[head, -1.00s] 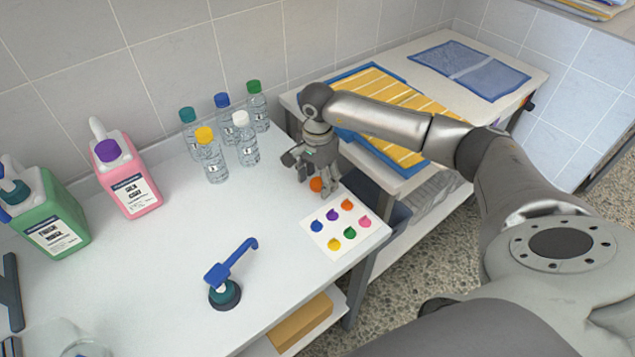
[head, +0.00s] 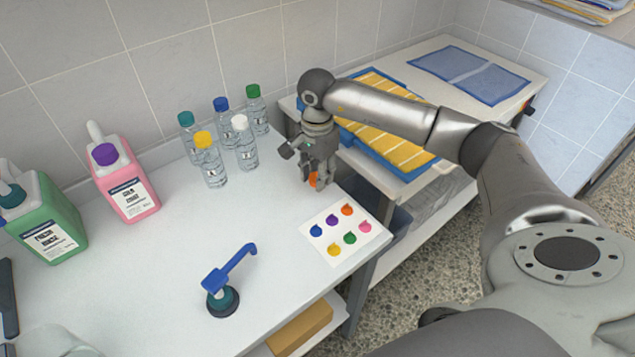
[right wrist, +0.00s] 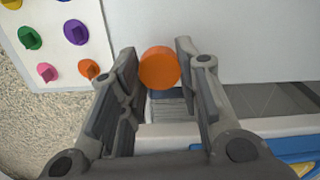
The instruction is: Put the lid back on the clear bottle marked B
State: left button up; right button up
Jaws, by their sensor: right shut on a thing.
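My right gripper (head: 315,184) is shut on an orange lid (head: 313,180), just above the table past the far edge of the white card. The right wrist view shows the lid (right wrist: 159,67) between the fingertips. Several clear bottles stand upright near the wall, with teal (head: 190,137), blue (head: 222,117), green (head: 257,110), yellow (head: 211,159) and white (head: 244,142) caps. Their letters are too small to read, so I cannot tell which is B. A clear object (head: 50,344) is cut off at the bottom left.
Pink (head: 130,188) and green (head: 50,230) jugs stand at the left. The table's middle (head: 190,225) is clear. A blue-and-yellow towel (head: 390,150) lies right.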

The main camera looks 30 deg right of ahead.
jog(key=s+a+r+b, duration=0.2)
jog(key=s+a+r, duration=0.7)
jog(key=s, duration=0.1)
jog(key=shift+s+r, duration=0.2)
jog(key=shift+s, duration=0.05)
